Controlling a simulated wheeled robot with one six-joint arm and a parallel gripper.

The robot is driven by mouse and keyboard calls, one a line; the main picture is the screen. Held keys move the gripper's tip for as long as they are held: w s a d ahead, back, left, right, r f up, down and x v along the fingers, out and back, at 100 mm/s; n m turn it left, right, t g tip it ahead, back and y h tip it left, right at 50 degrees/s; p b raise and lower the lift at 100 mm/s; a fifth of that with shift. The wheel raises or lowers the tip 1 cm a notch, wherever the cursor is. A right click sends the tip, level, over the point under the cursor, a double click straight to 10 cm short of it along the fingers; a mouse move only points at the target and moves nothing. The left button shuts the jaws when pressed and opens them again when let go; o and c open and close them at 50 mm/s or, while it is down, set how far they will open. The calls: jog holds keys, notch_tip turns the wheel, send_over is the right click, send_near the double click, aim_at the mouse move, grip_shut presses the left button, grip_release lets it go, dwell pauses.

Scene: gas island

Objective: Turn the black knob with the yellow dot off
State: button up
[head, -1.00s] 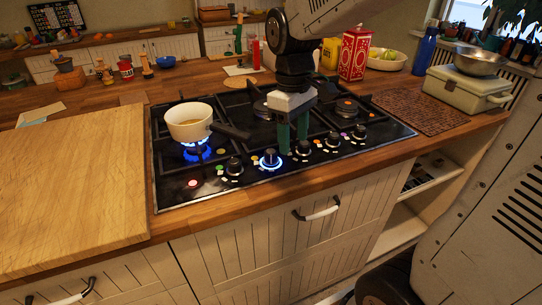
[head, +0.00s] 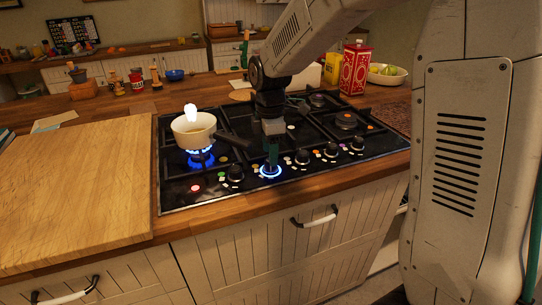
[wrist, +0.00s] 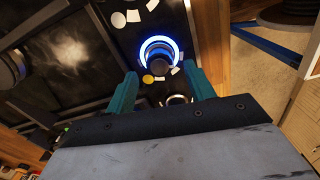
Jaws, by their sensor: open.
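The black knob with the blue glowing ring (head: 270,171) is on the front of the black hob, partly hidden by my gripper. In the wrist view this knob (wrist: 160,55) has a yellow dot (wrist: 148,79) beside its ring. My gripper (head: 271,160) is over it, its green fingers pointing down. In the wrist view my gripper (wrist: 161,71) is open, with one finger on each side near the knob and nothing held. I cannot tell whether a finger touches it.
A white pot (head: 194,130) stands over a lit blue flame at the hob's left, its handle reaching towards my gripper. Other black knobs (head: 302,157) sit close on either side. A wooden board (head: 75,185) covers the left counter.

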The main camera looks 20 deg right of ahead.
jog(key=shift+d+f, duration=0.1)
jog(key=shift+f, duration=1)
jog(key=shift+c, duration=0.3)
jog(key=c, duration=0.9)
